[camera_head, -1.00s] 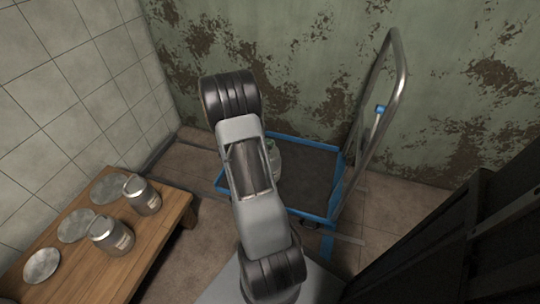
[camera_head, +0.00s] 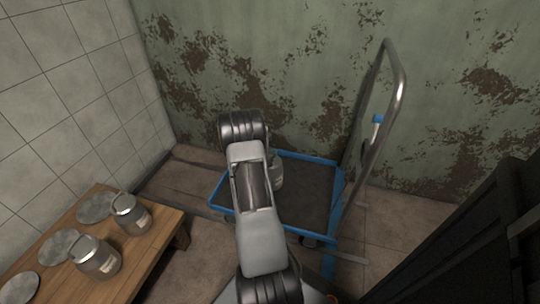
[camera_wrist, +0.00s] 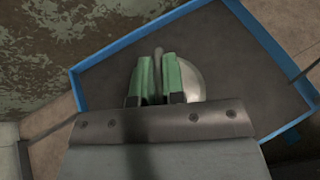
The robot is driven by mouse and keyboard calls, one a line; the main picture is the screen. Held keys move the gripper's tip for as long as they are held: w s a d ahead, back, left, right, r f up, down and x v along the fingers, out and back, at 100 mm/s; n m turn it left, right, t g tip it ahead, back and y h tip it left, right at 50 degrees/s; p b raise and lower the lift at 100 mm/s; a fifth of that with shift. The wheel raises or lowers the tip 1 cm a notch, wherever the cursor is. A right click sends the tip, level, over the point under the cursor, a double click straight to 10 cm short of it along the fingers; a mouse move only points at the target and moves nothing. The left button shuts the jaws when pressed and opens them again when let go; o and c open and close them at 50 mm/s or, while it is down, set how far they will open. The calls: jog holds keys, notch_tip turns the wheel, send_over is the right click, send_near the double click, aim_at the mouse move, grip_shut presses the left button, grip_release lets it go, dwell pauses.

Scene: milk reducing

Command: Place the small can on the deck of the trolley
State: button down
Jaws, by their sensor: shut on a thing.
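My gripper (camera_wrist: 158,78) shows in the wrist view with green fingers shut on the upright handle of the small can (camera_wrist: 190,80). The can's pale round top shows beside and behind the fingers. In the head view the grey can (camera_head: 277,171) is partly hidden by my arm. The trolley deck (camera_head: 308,190) is dark with a blue rim, and its bent metal handle (camera_head: 397,85) rises at the right. The can is over the deck's left part; I cannot tell whether it touches the deck.
A wooden table (camera_head: 150,254) at the lower left holds two metal cans (camera_head: 131,214) (camera_head: 96,258) and several round lids (camera_head: 96,207). A dark cabinet (camera_head: 480,235) stands at the right. A peeling green wall (camera_head: 270,60) is close behind the trolley.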

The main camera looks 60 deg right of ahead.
aim_at(276, 172)
jog(key=shift+w+d+f+b, duration=0.1)
jog(key=shift+d+f+b, duration=0.1)
jog(key=shift+f+b, duration=0.55)
jog(key=shift+w+d+f+b, duration=0.15)
jog(key=shift+f+b, duration=0.25)
jog(key=shift+f, duration=0.65)
jog(key=shift+s+f, duration=0.1)
jog(key=shift+f, duration=0.05)
jog(key=c, duration=1.2)
grip_release()
jog(key=shift+f, duration=0.1)
